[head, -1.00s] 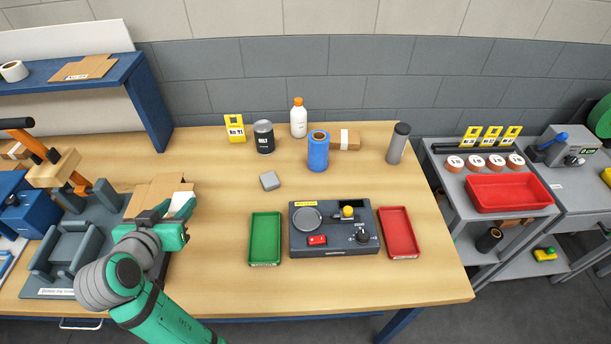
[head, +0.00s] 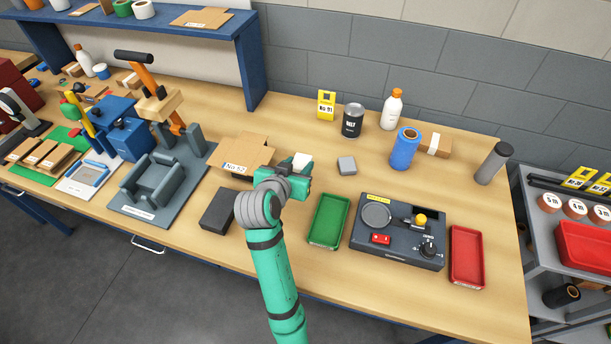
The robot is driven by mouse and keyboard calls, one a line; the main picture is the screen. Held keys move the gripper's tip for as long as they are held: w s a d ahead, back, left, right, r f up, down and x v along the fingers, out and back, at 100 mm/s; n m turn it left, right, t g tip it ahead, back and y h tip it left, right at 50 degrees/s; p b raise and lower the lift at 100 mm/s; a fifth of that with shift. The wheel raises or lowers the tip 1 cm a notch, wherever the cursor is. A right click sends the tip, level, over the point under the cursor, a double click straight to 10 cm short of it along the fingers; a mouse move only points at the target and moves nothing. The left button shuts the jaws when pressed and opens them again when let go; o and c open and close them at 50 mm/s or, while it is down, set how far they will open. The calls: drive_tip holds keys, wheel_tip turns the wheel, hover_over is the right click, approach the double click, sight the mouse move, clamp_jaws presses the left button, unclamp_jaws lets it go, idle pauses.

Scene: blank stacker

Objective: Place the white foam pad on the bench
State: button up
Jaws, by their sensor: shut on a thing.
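The white foam pad (head: 301,160) shows as a small white block at the tip of my gripper (head: 298,170). My gripper is shut on it, and the fingers hide part of the pad. It is above or near the wooden bench (head: 300,123), just right of a flat cardboard piece (head: 247,153). I cannot tell how high the pad is over the bench top.
A small grey block (head: 346,165) lies right of my gripper. A green tray (head: 328,221), a dark device (head: 400,232) and a red tray (head: 466,256) stand in front right. A dark box (head: 217,210) and grey fixture (head: 158,185) are left. Bare bench lies behind my gripper.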

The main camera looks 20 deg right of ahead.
drive_tip(key=shift+d+f, duration=1)
drive_tip(key=shift+d, duration=0.1)
drive_tip(key=f, duration=0.4)
drive_tip(key=shift+w+d, duration=0.1)
drive_tip(key=shift+d, duration=0.15)
drive_tip(key=o, duration=1)
